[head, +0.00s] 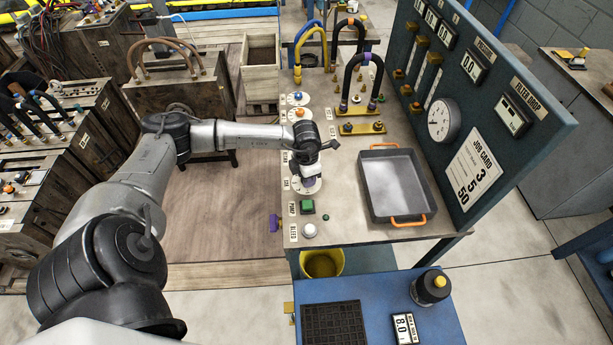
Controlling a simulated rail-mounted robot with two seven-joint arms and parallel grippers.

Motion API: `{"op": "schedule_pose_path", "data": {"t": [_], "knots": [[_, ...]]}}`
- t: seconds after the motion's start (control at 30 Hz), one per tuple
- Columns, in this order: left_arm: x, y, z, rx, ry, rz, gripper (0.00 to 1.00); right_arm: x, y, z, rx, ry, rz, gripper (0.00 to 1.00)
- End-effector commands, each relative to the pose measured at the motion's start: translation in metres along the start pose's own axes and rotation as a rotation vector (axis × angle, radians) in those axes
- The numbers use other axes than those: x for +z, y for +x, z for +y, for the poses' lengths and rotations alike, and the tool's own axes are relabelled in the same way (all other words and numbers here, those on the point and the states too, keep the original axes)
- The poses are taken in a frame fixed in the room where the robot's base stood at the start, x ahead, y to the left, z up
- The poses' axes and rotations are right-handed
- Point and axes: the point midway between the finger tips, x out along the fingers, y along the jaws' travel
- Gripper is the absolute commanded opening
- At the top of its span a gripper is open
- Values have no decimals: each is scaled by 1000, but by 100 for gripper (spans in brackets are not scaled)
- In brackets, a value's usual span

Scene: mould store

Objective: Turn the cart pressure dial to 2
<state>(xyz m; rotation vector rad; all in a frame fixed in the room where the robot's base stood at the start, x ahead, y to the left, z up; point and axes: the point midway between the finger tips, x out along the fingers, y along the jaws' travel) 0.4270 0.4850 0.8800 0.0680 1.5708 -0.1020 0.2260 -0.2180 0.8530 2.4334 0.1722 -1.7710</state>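A column of dials with white scale discs runs along the left edge of the cart top (340,222). The far dial (297,98) has a blue knob, and the dial nearer to me (299,113) has an orange knob. My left gripper (308,172) points down over a nearer dial (309,186), whose white disc and a bit of purple knob show under it. The wrist hides most of this dial and any dial just behind it. I cannot read the pointers or tell whether the fingers touch the knob. My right gripper is not in view.
A green pump button (307,206) and a white bleed button (310,230) sit just nearer to me. A grey tray (395,185) lies to the right, before an upright panel with a gauge (443,120) and job card (473,171). Hoses (360,75) arch behind.

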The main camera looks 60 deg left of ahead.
Motion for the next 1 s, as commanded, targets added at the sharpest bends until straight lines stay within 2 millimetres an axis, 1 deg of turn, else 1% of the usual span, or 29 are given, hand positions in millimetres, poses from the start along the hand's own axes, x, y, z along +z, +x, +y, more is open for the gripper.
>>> {"op": "schedule_pose_path", "data": {"t": [0.33,0.37,0.6,0.87,1.0], "knots": [[1,-1,0,-1,1,-2,10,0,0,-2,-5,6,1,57],[1,-1,0,-1,1,-2,36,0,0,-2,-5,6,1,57],[0,-1,0,0,0,-1,59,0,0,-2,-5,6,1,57],[0,-2,0,0,0,-1,59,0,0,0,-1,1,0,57],[1,-14,1,2,0,-3,59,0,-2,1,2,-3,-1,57]]}}
